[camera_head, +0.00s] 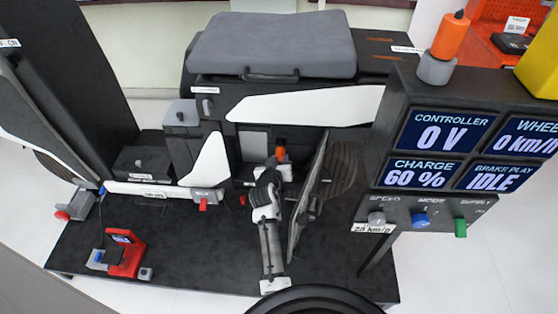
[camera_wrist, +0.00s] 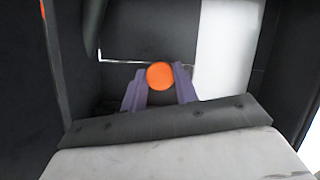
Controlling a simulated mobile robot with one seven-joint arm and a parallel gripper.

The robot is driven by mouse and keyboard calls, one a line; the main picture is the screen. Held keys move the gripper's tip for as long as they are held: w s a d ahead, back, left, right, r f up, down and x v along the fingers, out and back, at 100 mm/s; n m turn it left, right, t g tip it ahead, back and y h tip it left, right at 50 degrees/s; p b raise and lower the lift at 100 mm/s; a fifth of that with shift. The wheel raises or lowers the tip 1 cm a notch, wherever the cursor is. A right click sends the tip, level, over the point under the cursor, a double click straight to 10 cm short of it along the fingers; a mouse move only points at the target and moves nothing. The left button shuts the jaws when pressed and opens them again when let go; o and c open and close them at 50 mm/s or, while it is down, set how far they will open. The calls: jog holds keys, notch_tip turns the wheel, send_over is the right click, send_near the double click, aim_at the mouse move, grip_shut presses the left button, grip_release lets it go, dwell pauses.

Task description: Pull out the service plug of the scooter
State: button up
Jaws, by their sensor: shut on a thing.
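The service plug (camera_wrist: 160,75) shows as a round orange cap in the wrist view, between the two purple-grey fingers. In the head view the orange plug (camera_head: 281,153) shows just beyond my gripper (camera_head: 280,164), inside the scooter's open bay under the seat. My gripper, also in the wrist view (camera_wrist: 159,84), is shut on the plug. The scooter (camera_head: 275,80) is dark with white side panels. An open panel (camera_head: 309,195) stands upright to the right of my arm. The plug's lower part and its socket are hidden.
A display board (camera_head: 450,140) at the right reads CONTROLLER 0 V, CHARGE 60 % and IDLE, with knobs below. An orange-topped post (camera_head: 451,35) stands on it. A red device (camera_head: 126,254) sits at the platform's left front. The platform's front middle is mostly clear.

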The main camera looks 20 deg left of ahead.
jog(key=shift+s+d+f, duration=0.1)
jog(key=shift+s+d, duration=0.1)
jog(key=shift+s, duration=0.6)
jog(key=shift+s+d+f, duration=0.1)
jog(key=shift+s+d, duration=0.15)
jog(key=shift+s, duration=0.55)
jog(key=shift+s+d+f, duration=0.1)
jog(key=shift+s+d, duration=0.1)
jog(key=shift+s, duration=0.6)
jog(key=shift+c, duration=0.3)
jog(key=shift+s+d+f+b, duration=0.1)
jog(key=shift+s+d, duration=0.15)
jog(key=shift+s, duration=0.55)
jog(key=shift+s+d+f+b, duration=0.1)
jog(key=shift+s+d, duration=0.1)
jog(key=shift+s, duration=0.6)
jog(key=shift+s+d+f+b, duration=0.1)
jog(key=shift+s+d, duration=0.15)
jog(key=shift+s, duration=0.55)
